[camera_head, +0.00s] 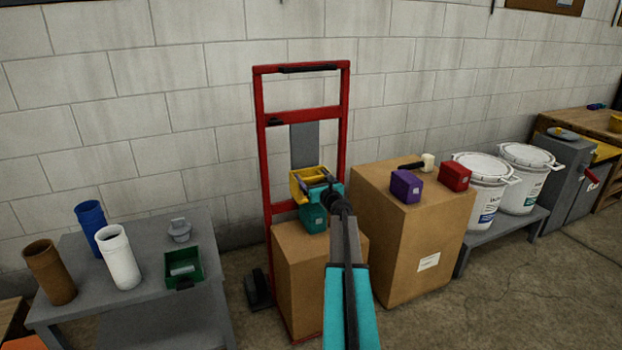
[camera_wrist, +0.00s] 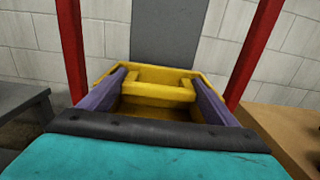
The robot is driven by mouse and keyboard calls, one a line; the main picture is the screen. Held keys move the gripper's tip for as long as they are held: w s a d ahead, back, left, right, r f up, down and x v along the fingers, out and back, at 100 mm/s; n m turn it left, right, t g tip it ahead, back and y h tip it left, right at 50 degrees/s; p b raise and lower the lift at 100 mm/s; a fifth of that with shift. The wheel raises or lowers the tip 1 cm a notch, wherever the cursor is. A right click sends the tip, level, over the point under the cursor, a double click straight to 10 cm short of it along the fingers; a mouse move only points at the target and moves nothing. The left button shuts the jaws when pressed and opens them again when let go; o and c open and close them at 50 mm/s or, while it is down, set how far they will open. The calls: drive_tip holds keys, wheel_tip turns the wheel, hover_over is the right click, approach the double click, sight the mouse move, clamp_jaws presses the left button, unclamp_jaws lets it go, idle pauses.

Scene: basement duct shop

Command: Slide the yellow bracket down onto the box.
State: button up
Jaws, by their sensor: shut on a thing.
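The yellow bracket (camera_head: 297,188) is at my gripper (camera_head: 316,180), in front of the lower end of a grey upright plate (camera_head: 304,145) on the red hand truck (camera_head: 346,95). In the wrist view the bracket (camera_wrist: 158,90) is an open frame with a raised crossbar, lying between the two purple-grey fingers. My gripper is shut on it. The cardboard box (camera_head: 300,265) stands on the hand truck below.
A larger carton (camera_head: 405,240) at right carries a purple block (camera_head: 406,186), a red block (camera_head: 455,176) and a mallet (camera_head: 427,162). White buckets (camera_head: 487,195) stand further right. A grey table (camera_head: 80,260) at left holds cups and a green tray (camera_head: 183,268).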

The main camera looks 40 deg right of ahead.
drive_tip(key=shift+a+f+b, duration=0.15)
drive_tip(key=shift+f+b, duration=1.65)
drive_tip(key=shift+f, duration=0.65)
drive_tip(key=o, duration=1.5)
drive_tip(key=shift+c, duration=0.2)
drive_tip(key=shift+s, duration=0.4)
drive_tip(key=p+v, duration=0.1)
drive_tip(key=v, duration=1.2)
drive_tip(key=shift+a, duration=0.1)
